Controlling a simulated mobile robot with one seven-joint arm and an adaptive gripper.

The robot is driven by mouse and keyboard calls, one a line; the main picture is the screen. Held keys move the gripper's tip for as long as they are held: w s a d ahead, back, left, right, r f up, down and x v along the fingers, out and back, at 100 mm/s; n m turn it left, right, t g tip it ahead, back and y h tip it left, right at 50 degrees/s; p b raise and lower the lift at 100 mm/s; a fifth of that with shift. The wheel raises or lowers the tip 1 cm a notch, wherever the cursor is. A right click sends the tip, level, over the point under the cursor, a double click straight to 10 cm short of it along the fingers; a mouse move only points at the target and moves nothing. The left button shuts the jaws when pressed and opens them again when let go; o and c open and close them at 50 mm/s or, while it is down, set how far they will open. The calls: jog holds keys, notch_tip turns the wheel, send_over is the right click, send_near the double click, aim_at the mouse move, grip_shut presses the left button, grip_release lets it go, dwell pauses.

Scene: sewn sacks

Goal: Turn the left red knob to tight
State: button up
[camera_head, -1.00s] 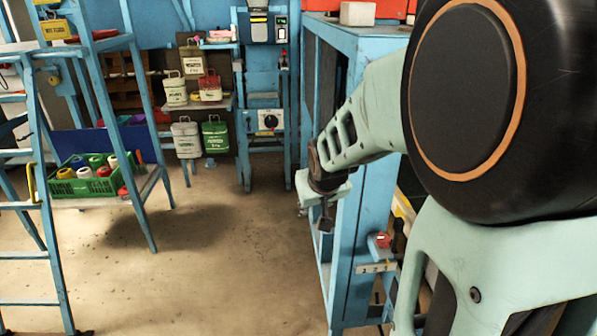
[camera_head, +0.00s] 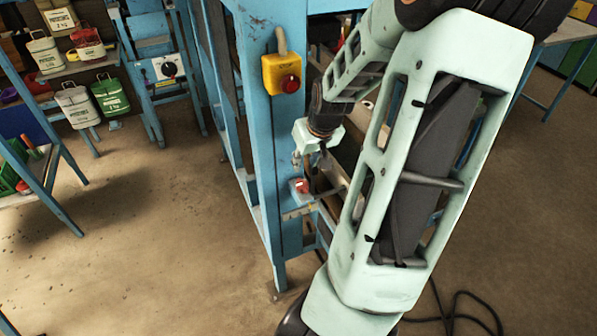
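A small red knob (camera_head: 301,186) sits low on the front of a blue frame post, just above a pale plate (camera_head: 298,212). Its pointer position and any markings are too small to read. My gripper (camera_head: 316,166) points downward just above and to the right of this knob. I see no clear contact between them. Its fingers are dark and small, and I cannot tell whether they are open. No second knob shows; my arm covers the area to the right.
A yellow box with a red button (camera_head: 283,74) is mounted higher on the same blue post (camera_head: 258,130). A black cable (camera_head: 465,310) lies on the floor at the lower right.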

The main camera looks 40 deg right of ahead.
aim_at(299, 178)
jog(key=b+x, duration=0.2)
jog(key=x, duration=0.8)
jog(key=shift+w+b, duration=0.1)
jog(key=shift+b, duration=0.2)
jog(key=shift+c, duration=0.7)
jog(key=shift+f, duration=0.1)
grip_shut()
